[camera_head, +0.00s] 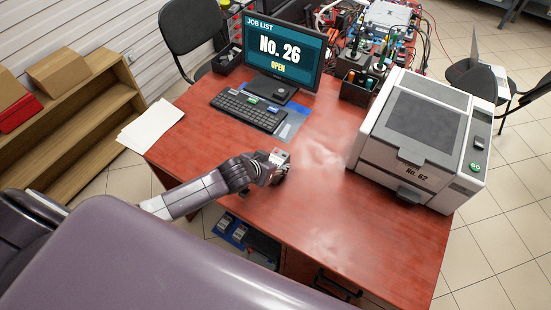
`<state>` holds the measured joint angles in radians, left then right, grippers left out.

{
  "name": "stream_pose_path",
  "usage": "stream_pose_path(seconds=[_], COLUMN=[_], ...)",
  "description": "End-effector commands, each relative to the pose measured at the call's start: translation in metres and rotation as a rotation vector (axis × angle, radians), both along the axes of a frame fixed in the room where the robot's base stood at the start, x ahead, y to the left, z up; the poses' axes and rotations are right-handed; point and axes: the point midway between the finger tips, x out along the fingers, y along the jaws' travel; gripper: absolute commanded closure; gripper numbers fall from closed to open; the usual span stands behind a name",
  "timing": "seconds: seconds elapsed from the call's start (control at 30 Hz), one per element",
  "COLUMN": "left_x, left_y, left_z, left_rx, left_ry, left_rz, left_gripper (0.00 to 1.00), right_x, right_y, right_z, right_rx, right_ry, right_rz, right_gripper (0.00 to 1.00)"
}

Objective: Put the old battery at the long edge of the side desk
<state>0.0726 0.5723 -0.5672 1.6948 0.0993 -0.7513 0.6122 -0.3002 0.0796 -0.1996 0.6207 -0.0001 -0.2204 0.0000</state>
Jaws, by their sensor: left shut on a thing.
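My left gripper (274,171) reaches in from the left over the red-brown wooden desk (350,230), near its front long edge. It is shut on a small light-grey block with a red mark, which looks like the old battery (279,156). The fingers hide most of the block. I cannot tell whether the block touches the desk top. My right gripper is not in view.
A monitor (285,52), a keyboard (248,110) and papers (151,127) are on the desk's left and back. A large grey-white machine (415,140) marked No. 62 stands at the right. The desk's front middle is clear.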

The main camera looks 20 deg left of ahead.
Motion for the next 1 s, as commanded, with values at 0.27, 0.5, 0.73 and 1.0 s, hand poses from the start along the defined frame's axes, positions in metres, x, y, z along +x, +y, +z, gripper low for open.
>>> stream_pose_path(seconds=[0.27,0.5,0.73,1.0], left_x=[0.004,0.000,0.000,-0.014], left_y=[-0.001,0.000,0.000,0.002], left_z=[0.003,-0.002,-0.001,0.013], left_rx=[-0.004,-0.001,-0.001,-0.001], left_ry=[-0.012,0.000,0.000,0.001], left_rz=[-0.002,-0.001,-0.001,-0.001], left_gripper=[1.00,0.41,0.41,0.41], right_x=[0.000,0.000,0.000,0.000], right_y=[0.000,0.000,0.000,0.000], right_z=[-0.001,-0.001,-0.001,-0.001], right_rx=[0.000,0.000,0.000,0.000], right_ry=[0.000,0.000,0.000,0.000], right_rz=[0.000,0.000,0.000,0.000], right_gripper=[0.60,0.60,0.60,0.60])
